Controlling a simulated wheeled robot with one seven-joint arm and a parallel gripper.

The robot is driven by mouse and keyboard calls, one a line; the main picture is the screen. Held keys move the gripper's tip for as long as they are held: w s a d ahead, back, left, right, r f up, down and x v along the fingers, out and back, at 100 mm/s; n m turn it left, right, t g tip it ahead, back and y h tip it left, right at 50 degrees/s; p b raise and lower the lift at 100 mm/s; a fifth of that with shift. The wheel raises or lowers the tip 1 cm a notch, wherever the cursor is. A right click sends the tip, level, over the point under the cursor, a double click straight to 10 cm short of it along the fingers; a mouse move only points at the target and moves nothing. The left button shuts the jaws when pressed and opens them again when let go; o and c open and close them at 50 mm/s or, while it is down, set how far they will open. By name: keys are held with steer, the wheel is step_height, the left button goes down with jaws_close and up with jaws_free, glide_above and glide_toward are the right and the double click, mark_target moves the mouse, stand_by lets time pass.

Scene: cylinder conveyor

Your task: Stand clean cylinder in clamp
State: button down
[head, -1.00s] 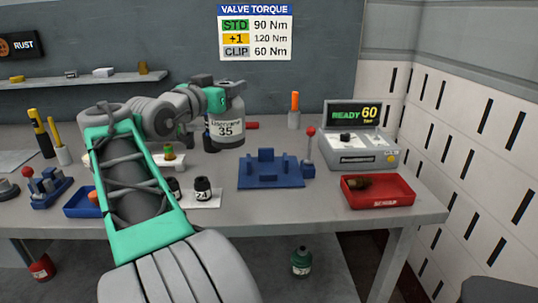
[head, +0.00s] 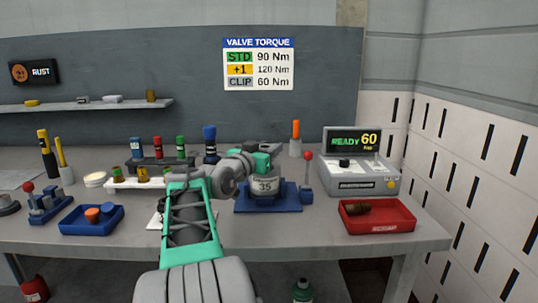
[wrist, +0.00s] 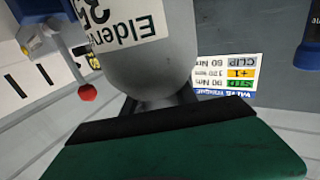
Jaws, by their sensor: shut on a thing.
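A grey cylinder with a white label reading 35 (head: 265,186) stands upright at the blue clamp (head: 290,203) on the bench. The same cylinder (wrist: 160,60) fills the middle of the wrist view, with part of its label showing. My gripper (head: 268,160) is shut on the cylinder near its top. The clamp's red-knobbed lever (head: 308,170) stands upright at its right side. The cylinder hides most of the clamp's jaws, and I cannot tell whether its base touches the clamp.
A red tray (head: 385,226) with a brown piece in it lies to the right. The torque unit (head: 358,180) behind it reads READY 60. A blue tray (head: 75,228) and a rack of small valves (head: 130,183) are at the left. A sign (head: 258,65) hangs on the wall.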

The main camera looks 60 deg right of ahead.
steer(key=shift+s+r, duration=0.1)
steer(key=shift+r, duration=0.15)
steer(key=shift+f, duration=0.1)
steer(key=c, duration=1.4)
jaws_free()
steer(key=shift+f, duration=0.15)
steer(key=o, duration=0.4)
steer(key=shift+o, duration=0.2)
steer(key=shift+r, duration=0.2)
steer(key=a, duration=1.2)
steer(key=shift+w, duration=0.4)
steer(key=shift+f, duration=0.1)
